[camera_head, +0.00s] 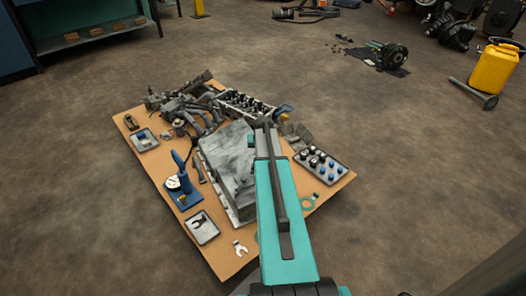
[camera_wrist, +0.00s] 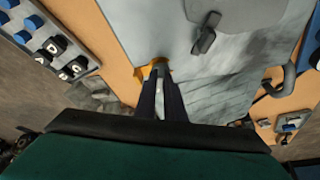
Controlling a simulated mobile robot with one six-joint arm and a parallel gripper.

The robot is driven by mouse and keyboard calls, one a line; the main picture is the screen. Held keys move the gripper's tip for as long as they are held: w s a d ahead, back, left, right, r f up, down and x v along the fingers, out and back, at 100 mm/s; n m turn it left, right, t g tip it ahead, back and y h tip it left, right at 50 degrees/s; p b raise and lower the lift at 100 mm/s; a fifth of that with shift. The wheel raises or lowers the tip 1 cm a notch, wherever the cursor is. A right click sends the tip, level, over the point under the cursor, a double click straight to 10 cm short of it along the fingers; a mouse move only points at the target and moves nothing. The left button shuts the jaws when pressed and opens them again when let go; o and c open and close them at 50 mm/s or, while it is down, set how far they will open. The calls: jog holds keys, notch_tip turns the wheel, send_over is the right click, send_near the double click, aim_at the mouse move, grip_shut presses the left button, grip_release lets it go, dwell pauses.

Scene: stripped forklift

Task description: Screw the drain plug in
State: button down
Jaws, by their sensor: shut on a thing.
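My gripper (camera_wrist: 166,78) shows in the wrist view, with its two dark fingers shut on a small part and pointing at the grey block. A bit of pale metal (camera_wrist: 160,90) shows between the fingers, and a small orange-yellow piece (camera_wrist: 150,70) sits at their tips. I take the held part for the drain plug, but its shape is mostly hidden. The fingertips look close to the grey block (camera_wrist: 225,75); I cannot tell if the part touches it or sits in a hole. In the head view the block (camera_head: 225,160) lies mid-table, partly behind my teal arm.
A tray of dark and blue caps (camera_head: 320,165) is right of the block on the tan table (camera_head: 150,170). A blue gauge stand (camera_head: 180,185) and small trays stand at the left. Engine parts (camera_head: 190,108) lie behind.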

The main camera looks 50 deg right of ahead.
jog(key=shift+w+m+h, duration=0.1)
jog(key=shift+m+h, duration=0.2)
jog(key=shift+m, duration=0.4)
jog(key=shift+m+p, duration=0.3)
jog(key=shift+p, duration=0.1)
jog(key=shift+w+a+m+g+h+p, duration=0.2)
jog(key=shift+m+g, duration=0.3)
jog(key=shift+m, duration=0.6)
jog(key=shift+w+d+m+g+h+p, duration=0.1)
jog(key=shift+m+g+h+p, duration=0.3)
jog(key=shift+m, duration=0.7)
jog(key=shift+m+g, duration=0.4)
jog(key=shift+m, duration=0.3)
jog(key=shift+w+m+g, duration=0.25)
jog(key=shift+m+g, duration=0.35)
jog(key=shift+m, duration=1)
jog(key=shift+m+g+p, duration=0.3)
jog(key=shift+m+g, duration=0.1)
jog(key=shift+m, duration=0.7)
jog(key=c, duration=2)
grip_release()
